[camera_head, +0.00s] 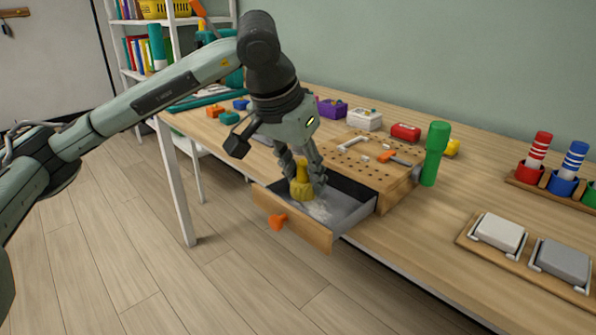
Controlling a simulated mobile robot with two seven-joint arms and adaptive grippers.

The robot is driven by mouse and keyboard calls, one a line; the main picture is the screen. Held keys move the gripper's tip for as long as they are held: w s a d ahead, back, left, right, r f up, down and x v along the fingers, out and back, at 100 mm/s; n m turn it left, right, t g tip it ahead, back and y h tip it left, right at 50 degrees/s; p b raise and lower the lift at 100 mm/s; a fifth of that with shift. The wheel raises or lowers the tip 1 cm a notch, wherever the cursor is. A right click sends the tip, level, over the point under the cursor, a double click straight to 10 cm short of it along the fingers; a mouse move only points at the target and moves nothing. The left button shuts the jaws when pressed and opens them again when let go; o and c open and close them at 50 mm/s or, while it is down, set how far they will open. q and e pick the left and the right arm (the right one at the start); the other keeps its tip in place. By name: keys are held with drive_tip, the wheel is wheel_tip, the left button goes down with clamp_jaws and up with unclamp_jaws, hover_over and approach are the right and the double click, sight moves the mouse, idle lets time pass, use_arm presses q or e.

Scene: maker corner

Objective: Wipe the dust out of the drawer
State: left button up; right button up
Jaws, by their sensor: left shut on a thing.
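The wooden drawer (291,222) is pulled out from under a pegboard box at the table's front edge. It has an orange knob (278,222) on its front and a grey inside. A pale patch of dust (322,209) lies on the drawer floor near the front. My left gripper (301,176) points down over the drawer and is shut on a yellow tool (302,189). The tool's wide lower end is inside the drawer, beside the dust; whether it touches the floor I cannot tell. My right gripper is not in view.
The pegboard (362,158) above the drawer bears small tools. A green mallet-like object (435,152) stands right of it. Paddles on a board (497,233) and coloured cylinders (536,155) are on the right. Small boxes (365,119) stand behind. The floor before the drawer is clear.

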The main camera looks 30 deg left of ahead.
sight(344, 215)
use_arm(q)
drive_tip(key=shift+s+d+f+b, duration=0.1)
drive_tip(key=shift+s+d+b, duration=0.25)
drive_tip(key=shift+d, duration=0.75)
drive_tip(key=shift+s+d+f+b, duration=0.1)
drive_tip(key=shift+s+d, duration=0.35)
drive_tip(key=shift+d, duration=0.7)
drive_tip(key=shift+s+d+f+b, duration=0.1)
drive_tip(key=shift+s+d+b, duration=0.25)
drive_tip(key=shift+d, duration=0.75)
drive_tip(key=shift+s+d, duration=0.15)
drive_tip(key=shift+s, duration=0.05)
drive_tip(key=shift+d, duration=0.1)
wheel_tip(344, 215, up, 5)
drive_tip(key=p, duration=0.3)
drive_tip(key=shift+d, duration=0.1)
drive_tip(key=shift+r+p, duration=0.35)
drive_tip(key=shift+r, duration=0.2)
drive_tip(key=shift+w+a+r, duration=0.1)
drive_tip(key=shift+a, duration=0.1)
